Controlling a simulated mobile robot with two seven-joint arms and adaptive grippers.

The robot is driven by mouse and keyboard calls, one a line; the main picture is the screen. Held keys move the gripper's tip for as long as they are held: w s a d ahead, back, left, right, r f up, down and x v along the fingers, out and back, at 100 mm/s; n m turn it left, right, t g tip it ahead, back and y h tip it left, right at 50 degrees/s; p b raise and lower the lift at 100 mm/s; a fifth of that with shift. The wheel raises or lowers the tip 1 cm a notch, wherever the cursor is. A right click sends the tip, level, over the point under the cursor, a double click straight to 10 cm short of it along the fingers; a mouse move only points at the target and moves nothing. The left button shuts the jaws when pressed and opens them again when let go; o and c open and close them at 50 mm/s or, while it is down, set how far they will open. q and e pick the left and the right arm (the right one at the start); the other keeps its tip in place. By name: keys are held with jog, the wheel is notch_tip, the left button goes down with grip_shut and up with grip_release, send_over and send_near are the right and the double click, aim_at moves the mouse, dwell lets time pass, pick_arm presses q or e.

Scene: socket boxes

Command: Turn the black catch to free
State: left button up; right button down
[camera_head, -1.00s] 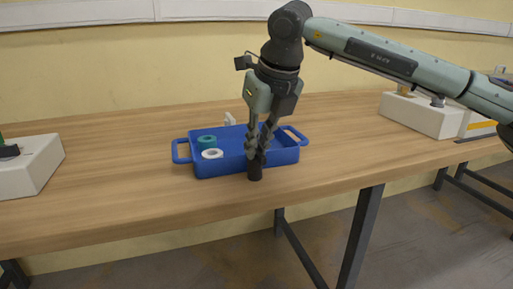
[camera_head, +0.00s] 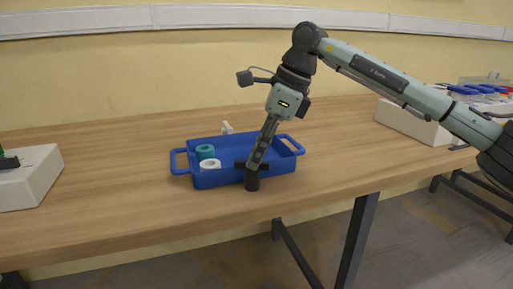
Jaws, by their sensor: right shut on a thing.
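My right gripper (camera_head: 260,160) comes down from the upper right, tilted. Its fingers show edge-on and are shut on the top of a black upright piece (camera_head: 252,183). This piece has a thick round lower part and a short dark crossbar at finger height. It stands at the front side of a blue tray (camera_head: 215,180), near the table's front edge. I cannot tell whether this piece is the black catch. Another small black part (camera_head: 8,163) sits on the white box (camera_head: 38,180) at the left edge, partly cut off. My left gripper is out of view.
The tray holds a teal ring (camera_head: 205,152) and a white ring (camera_head: 210,164). A small white item (camera_head: 227,128) stands behind it. A white box (camera_head: 400,118) is at the right, partly behind my arm. The wooden table (camera_head: 110,160) is clear between tray and left box.

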jog(key=n+g+p, duration=0.1)
jog(key=n, duration=0.2)
jog(key=shift+w+r+p, duration=0.15)
jog(key=shift+p, duration=0.15)
pick_arm(q)
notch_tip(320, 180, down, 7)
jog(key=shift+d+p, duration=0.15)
jog(key=shift+p, duration=0.3)
pick_arm(e)
jog(key=shift+w+n+g, duration=0.1)
jog(key=shift+n+g, duration=0.3)
jog(key=shift+n, duration=0.7)
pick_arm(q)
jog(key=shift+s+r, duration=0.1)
pick_arm(e)
jog(key=c, duration=1.6)
grip_release()
jog(key=v, duration=1.1)
jog(key=shift+r, duration=0.45)
